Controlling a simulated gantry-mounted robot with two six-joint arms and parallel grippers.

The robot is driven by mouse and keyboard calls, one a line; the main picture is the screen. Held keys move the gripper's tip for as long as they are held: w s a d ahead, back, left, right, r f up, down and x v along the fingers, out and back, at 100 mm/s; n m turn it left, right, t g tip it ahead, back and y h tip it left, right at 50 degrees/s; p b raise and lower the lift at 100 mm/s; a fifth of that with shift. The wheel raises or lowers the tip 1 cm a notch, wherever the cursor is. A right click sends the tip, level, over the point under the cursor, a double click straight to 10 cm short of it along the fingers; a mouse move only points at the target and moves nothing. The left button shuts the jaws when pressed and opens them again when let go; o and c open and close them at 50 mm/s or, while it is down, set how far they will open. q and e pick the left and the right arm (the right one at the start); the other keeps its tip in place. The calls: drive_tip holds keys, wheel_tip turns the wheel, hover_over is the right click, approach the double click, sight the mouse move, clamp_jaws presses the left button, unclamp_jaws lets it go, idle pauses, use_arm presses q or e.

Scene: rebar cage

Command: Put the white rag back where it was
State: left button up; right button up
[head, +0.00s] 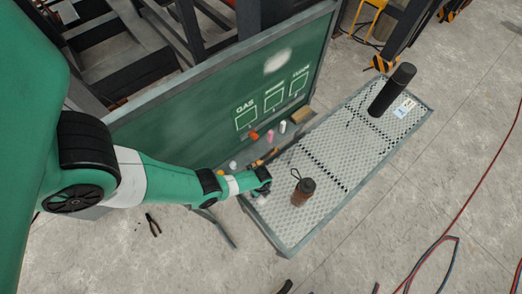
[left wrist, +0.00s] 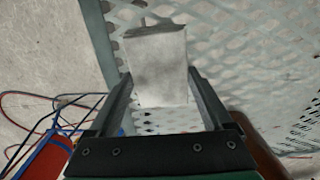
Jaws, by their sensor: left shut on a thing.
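My left gripper (head: 264,194) is over the left end of the perforated metal bench (head: 330,180), near its edge by the green board. In the left wrist view its fingers (left wrist: 160,88) are shut on the white rag (left wrist: 158,66), a pale folded block with grey smudges. Behind the rag are the bench's grey rim and its mesh top. I cannot tell whether the rag touches the mesh. In the head view the rag is mostly hidden by the gripper. My right gripper is not in view.
The bench middle is clear.

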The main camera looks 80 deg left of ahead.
use_arm(q)
drive_tip(key=shift+f, duration=0.1)
drive_tip(key=o, duration=1.1)
wheel_tip(320, 180, up, 12)
drive_tip(key=p, duration=1.2)
